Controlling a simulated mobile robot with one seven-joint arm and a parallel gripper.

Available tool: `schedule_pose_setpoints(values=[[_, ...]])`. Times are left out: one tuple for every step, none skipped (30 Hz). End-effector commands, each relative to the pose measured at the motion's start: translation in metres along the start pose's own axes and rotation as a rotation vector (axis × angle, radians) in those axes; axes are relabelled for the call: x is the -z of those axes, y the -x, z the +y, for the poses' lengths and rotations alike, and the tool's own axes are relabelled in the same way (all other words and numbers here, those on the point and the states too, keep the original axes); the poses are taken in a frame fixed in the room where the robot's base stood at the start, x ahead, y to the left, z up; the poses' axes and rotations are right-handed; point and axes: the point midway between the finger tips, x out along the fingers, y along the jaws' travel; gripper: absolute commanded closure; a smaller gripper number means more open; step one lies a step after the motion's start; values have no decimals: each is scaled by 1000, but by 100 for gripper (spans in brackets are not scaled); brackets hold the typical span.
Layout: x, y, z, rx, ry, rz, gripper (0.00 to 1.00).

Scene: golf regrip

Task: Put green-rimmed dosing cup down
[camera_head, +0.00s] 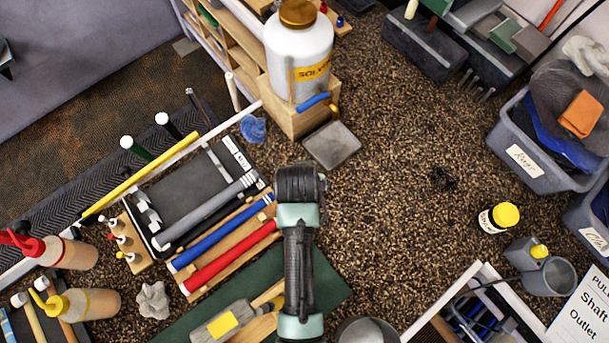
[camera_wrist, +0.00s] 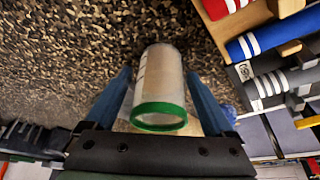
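The green-rimmed dosing cup (camera_wrist: 160,85) is a pale, translucent cylinder in the wrist view, with its green rim toward the camera. It is between the two blue fingers of my gripper (camera_wrist: 160,74), which appear closed on its sides. Carpet shows behind it, and its height above the surface is hard to judge. In the head view my arm (camera_head: 299,245) covers the fingers and the cup, so the cup does not show there.
Left of my arm are a red grip (camera_head: 232,257), a blue grip (camera_head: 222,231) and a dark tray (camera_head: 190,188). A white solvent jug (camera_head: 298,60) stands behind. Carpet to the right is mostly clear.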

Motion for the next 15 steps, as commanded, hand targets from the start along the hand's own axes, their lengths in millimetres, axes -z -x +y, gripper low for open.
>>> schedule_pose_setpoints(values=[[0, 0, 0, 0, 0, 0, 12], [0, 0, 0, 0, 0, 0, 12], [0, 0, 0, 0, 0, 0, 12], [0, 0, 0, 0, 0, 0, 12], [0, 0, 0, 0, 0, 0, 12], [0, 1, 0, 0, 0, 0, 12], [1, 2, 0, 0, 0, 0, 12], [2, 3, 0, 0, 0, 1, 12], [2, 5, 0, 0, 0, 1, 12], [2, 6, 0, 0, 0, 2, 12], [2, 9, 0, 1, 0, 3, 12], [2, 13, 0, 1, 0, 3, 12], [2, 17, 0, 1, 0, 3, 12], [2, 21, 0, 1, 0, 3, 12], [2, 28, 0, 1, 0, 3, 12]])
